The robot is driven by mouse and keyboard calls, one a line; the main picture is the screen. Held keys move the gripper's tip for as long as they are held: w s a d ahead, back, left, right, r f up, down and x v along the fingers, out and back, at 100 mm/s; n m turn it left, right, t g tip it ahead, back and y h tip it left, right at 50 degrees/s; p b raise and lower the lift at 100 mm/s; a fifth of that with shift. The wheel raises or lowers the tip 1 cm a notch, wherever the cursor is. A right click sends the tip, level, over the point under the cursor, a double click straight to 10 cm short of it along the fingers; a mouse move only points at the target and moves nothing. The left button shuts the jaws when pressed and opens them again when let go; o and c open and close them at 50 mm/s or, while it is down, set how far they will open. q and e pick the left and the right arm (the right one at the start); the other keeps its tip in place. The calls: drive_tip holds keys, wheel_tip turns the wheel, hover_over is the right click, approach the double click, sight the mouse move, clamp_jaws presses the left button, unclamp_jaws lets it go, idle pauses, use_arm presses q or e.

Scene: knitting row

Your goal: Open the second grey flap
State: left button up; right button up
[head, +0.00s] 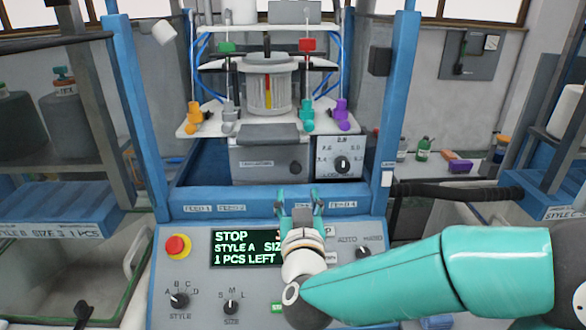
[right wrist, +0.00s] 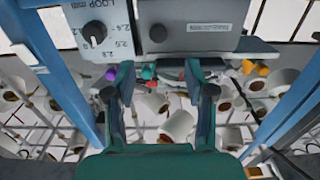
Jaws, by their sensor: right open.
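A dark grey flap-like plate (head: 268,133) lies along the front edge of the machine's white deck, above the grey box. It looks lowered. Another grey panel (head: 293,12) shows at the top of the machine. I cannot tell which is the second flap. My right gripper (head: 300,203) points at the machine in front of the blue beam, below the grey box, with its teal fingers apart and nothing between them. It also shows in the right wrist view (right wrist: 160,80), fingers spread below the box front. My left gripper is not in view.
The grey box (head: 270,163) and the loop dial panel (head: 343,163) stand behind the blue beam (head: 240,198). My right forearm covers part of the control panel (head: 200,260), whose screen (head: 245,247) reads STOP. Blue posts (head: 135,100) flank the machine.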

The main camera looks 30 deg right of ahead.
sight(295, 169)
use_arm(q)
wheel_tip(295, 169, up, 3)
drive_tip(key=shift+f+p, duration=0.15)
drive_tip(key=shift+p, duration=1.1)
use_arm(e)
drive_tip(key=x, duration=1.1)
drive_tip(key=shift+d+r, duration=0.1)
drive_tip(key=shift+d, duration=0.05)
